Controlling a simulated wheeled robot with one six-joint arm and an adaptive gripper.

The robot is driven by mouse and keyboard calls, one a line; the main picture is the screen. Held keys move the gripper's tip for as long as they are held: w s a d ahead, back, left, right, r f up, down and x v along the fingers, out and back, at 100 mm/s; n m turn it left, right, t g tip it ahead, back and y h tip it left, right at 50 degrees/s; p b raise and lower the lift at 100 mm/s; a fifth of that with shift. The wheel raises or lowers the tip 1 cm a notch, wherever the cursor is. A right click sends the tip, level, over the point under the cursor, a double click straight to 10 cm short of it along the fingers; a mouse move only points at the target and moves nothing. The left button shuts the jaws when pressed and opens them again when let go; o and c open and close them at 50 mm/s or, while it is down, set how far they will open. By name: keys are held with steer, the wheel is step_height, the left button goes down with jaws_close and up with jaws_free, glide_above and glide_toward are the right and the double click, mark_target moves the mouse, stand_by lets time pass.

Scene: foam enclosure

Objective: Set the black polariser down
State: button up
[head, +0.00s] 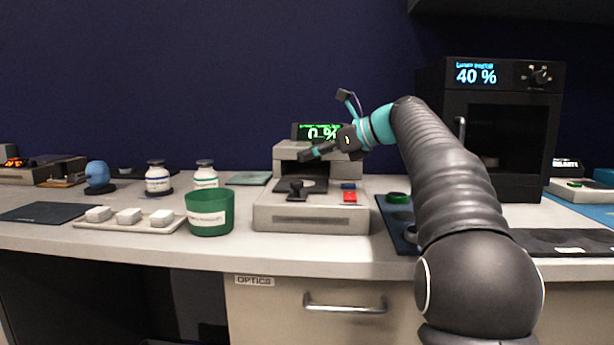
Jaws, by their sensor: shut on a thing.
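My gripper (316,152) reaches in from the right and hangs above the pale instrument, pointing left. It is shut on a small dark thing at its fingertips, which I take to be the black polariser (304,156). The thing is seen small and partly hidden by the fingers, so its outline is unclear. It is held in the air, apart from the instrument (268,214) below. A black upright piece (297,191) stands on the instrument's front top, below the gripper. A display behind the gripper reads 0 % in green, partly covered.
A green cup (210,216) stands left of the instrument, beside a white tray (88,222) with white blocks. Two labelled bottles stand behind. A dark blue mat (392,212) with a green round piece lies to the right. A black oven-like box (505,125) stands at back right.

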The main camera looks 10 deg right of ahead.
mark_target(309, 184)
steer(key=shift+w+a+f, duration=0.2)
steer(key=shift+a+f, duration=0.3)
steer(key=shift+a, duration=0.25)
steer(key=shift+f+b, duration=0.85)
steer(key=shift+f, duration=1.15)
steer(key=shift+f, duration=0.1)
steer(key=o, duration=1.2)
steer(key=shift+c, duration=0.2)
steer(key=shift+s+d+r, duration=0.1)
steer(key=shift+r, duration=0.1)
steer(key=p+v, duration=0.1)
steer(key=v, duration=1)
steer(key=shift+s+d+r, duration=0.1)
steer(key=shift+s+d, duration=0.15)
